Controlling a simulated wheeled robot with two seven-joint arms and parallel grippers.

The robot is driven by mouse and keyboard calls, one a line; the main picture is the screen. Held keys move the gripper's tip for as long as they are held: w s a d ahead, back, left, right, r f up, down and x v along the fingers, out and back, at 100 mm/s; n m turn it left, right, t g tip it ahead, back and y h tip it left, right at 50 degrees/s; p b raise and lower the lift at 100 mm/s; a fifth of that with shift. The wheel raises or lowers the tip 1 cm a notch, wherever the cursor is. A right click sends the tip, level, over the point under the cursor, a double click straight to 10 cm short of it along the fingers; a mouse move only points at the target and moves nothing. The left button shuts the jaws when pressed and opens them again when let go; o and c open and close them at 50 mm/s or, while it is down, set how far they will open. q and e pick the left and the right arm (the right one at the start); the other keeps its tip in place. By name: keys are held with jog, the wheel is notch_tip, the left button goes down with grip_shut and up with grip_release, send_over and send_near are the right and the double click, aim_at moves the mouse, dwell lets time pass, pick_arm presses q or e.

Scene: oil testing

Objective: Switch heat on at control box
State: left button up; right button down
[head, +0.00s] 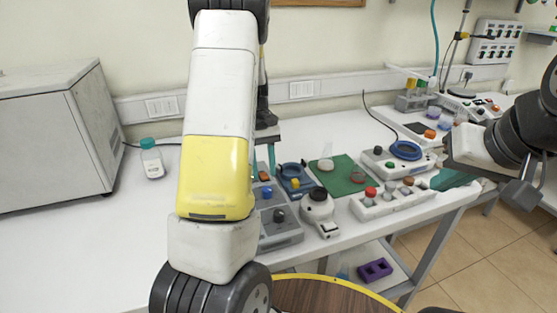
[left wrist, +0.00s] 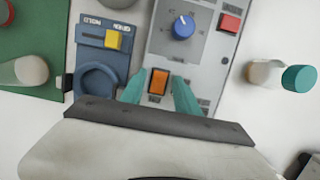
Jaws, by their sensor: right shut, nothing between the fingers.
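The grey control box (head: 285,238) stands on the white bench, partly hidden behind my left arm in the head view. In the left wrist view the box (left wrist: 205,72) carries a blue knob (left wrist: 183,27), a red button (left wrist: 231,22) and an orange rocker switch (left wrist: 158,82). My left gripper (left wrist: 158,80) points down at the box, its teal fingers apart, one on each side of the orange switch. Whether they touch the panel I cannot tell. My right gripper (head: 449,181) is shut and empty at the right, by the bench's front edge.
A blue device (left wrist: 97,52) with a yellow button is beside the box.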

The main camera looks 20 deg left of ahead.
aim_at(262, 174)
dwell(0.3)
pick_arm(q)
jog(key=v, duration=0.7)
jog(key=shift+r, duration=0.35)
jog(key=shift+r, duration=0.1)
jog(key=s+d+r+m+t, duration=0.4)
jog(key=s+d+r, duration=0.1)
jog(key=s, duration=0.5)
jog(key=s+d+r+m+t, duration=0.4)
jog(key=s+d+r, duration=0.2)
jog(key=s, duration=0.5)
jog(key=shift+s+d+r+t, duration=0.15)
jog(key=shift+d+t, duration=0.15)
jog(key=shift+d, duration=0.35)
pick_arm(e)
jog(key=c, duration=2.1)
grip_release()
